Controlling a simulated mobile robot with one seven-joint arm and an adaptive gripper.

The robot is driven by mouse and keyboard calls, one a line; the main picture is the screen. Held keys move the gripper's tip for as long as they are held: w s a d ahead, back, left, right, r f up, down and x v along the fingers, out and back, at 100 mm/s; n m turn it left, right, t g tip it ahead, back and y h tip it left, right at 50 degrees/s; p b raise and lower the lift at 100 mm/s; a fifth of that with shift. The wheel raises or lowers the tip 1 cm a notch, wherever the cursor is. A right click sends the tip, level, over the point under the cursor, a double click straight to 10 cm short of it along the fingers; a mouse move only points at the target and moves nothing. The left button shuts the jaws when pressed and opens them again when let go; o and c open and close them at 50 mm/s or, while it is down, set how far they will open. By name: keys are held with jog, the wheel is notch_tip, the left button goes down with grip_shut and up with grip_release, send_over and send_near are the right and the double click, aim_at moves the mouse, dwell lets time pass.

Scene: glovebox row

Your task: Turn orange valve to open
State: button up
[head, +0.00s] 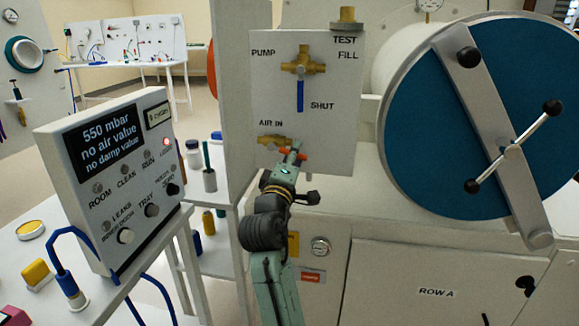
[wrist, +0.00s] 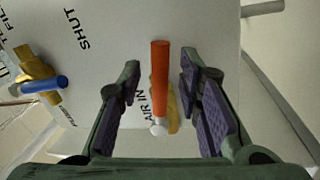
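The orange valve handle (wrist: 160,80) is a straight lever on a brass body below the AIR IN label on a white panel. In the head view the brass valve body (head: 272,141) shows at the panel's lower part, and orange bits of the handle show around my gripper's tips. My gripper (head: 293,152) is at the valve. In the wrist view my gripper (wrist: 157,105) is open, with one purple-padded finger on each side of the orange handle. Gaps show between the handle and both fingers. The handle's pivot end has a pale round cap.
A blue-handled brass valve (head: 300,90) sits above, its handle pointing down to SHUT. A brass fitting (head: 346,19) stands at the panel's top. A large blue round door (head: 460,120) with a crossbar is on the right. A display box (head: 110,175) stands on the left table.

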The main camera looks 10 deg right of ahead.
jog(key=v, duration=1.1)
jog(key=shift+s, duration=0.2)
jog(key=shift+f, duration=0.1)
jog(key=shift+c, duration=0.2)
